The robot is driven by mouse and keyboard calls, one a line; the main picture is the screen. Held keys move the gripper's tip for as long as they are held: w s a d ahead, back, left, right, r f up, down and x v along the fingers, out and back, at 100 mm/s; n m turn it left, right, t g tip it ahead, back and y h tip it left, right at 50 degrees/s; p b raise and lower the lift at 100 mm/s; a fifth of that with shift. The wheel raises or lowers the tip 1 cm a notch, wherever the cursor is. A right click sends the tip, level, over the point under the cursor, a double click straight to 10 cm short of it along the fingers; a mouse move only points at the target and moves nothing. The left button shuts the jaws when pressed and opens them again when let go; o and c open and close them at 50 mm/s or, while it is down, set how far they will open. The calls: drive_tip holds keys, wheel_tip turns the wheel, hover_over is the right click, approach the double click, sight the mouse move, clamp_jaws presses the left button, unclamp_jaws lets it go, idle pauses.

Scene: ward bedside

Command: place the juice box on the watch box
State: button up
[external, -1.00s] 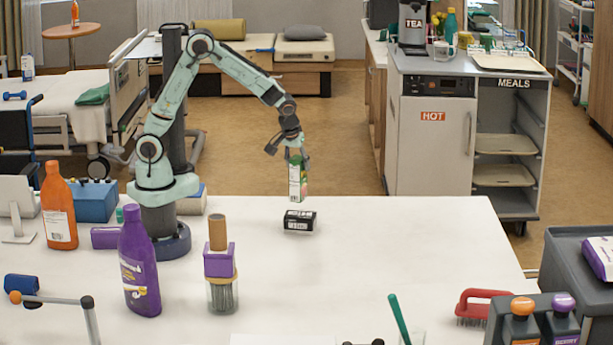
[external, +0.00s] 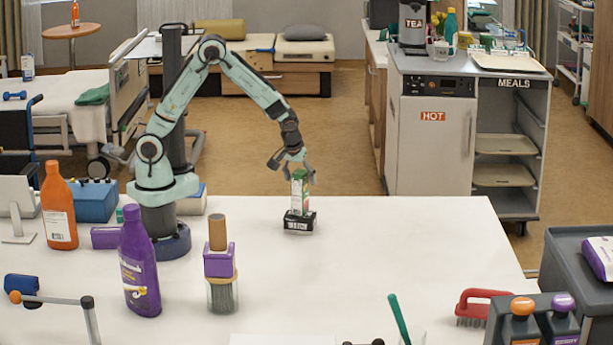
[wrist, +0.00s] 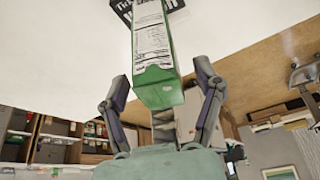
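The juice box (external: 299,194), green and white, stands upright on the black watch box (external: 299,222) at the table's far side. In the wrist view the juice box (wrist: 153,55) is seen from its green end, with part of the watch box (wrist: 118,10) showing beyond it. My gripper (external: 300,172) is at the upper end of the juice box. Its fingers are spread on either side of the box, and in the wrist view gaps show between the fingers (wrist: 162,88) and the box. The contact face between the two boxes is partly hidden in the wrist view.
A purple bottle (external: 140,265), an orange bottle (external: 58,210) and a stack with a purple block (external: 219,262) over a jar stand to the left. A red brush (external: 480,303) lies at the front right. The white table (external: 400,245) around the watch box is clear.

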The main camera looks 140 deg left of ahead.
drive_tip(key=v, duration=1.2)
drive_tip(key=w+d+r+m+t+h, duration=0.2)
drive_tip(key=d+m, duration=0.7)
drive_tip(key=d, duration=0.6)
drive_tip(key=s+d+f+m+h, duration=0.1)
drive_tip(key=s+d+m, duration=0.8)
drive_tip(key=d+m, duration=0.3)
drive_tip(key=shift+d+f, duration=0.25)
drive_tip(key=shift+d, duration=0.6)
